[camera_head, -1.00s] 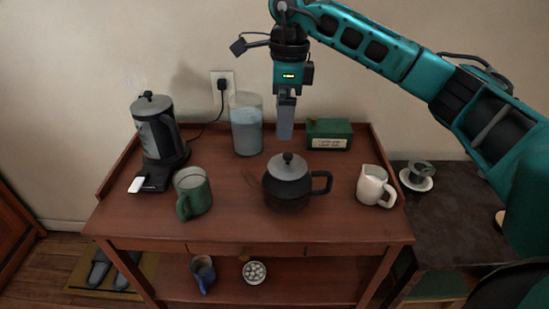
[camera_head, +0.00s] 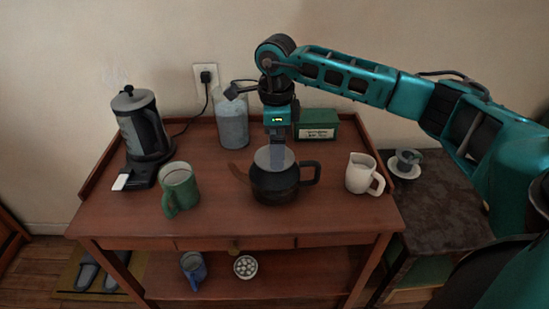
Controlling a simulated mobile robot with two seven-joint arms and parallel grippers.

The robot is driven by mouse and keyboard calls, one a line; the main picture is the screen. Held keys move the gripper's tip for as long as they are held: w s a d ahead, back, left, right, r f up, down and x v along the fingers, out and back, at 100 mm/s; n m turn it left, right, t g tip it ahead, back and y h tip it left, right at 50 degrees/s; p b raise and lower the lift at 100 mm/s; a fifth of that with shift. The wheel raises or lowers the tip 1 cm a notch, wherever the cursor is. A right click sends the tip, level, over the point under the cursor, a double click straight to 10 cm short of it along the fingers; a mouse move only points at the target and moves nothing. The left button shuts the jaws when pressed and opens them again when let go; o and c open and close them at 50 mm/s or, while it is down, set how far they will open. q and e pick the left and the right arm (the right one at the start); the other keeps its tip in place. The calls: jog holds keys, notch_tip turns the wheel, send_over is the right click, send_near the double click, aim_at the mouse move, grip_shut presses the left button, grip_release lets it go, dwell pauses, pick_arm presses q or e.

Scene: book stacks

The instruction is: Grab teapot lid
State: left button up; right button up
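The teapot (camera_head: 273,185) is dark, with a handle on its right and a brown spout on its left, and stands upright near the middle of the table. Its grey lid (camera_head: 262,158) sits on top. My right gripper (camera_head: 277,150) points straight down at the lid, with its fingers over the lid's knob, which they hide. I see the fingers edge-on and cannot tell whether they are open or closed around the knob. My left gripper is not in view.
The brown table (camera_head: 215,215) also holds a green mug (camera_head: 180,190), an electric kettle (camera_head: 140,125), a glass jar (camera_head: 232,125), a green box (camera_head: 317,124) and a white pitcher (camera_head: 362,174). A cup on a saucer (camera_head: 405,163) stands on a dark side table.

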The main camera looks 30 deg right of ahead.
jog(key=shift+f, duration=0.6)
grip_shut()
dwell(0.6)
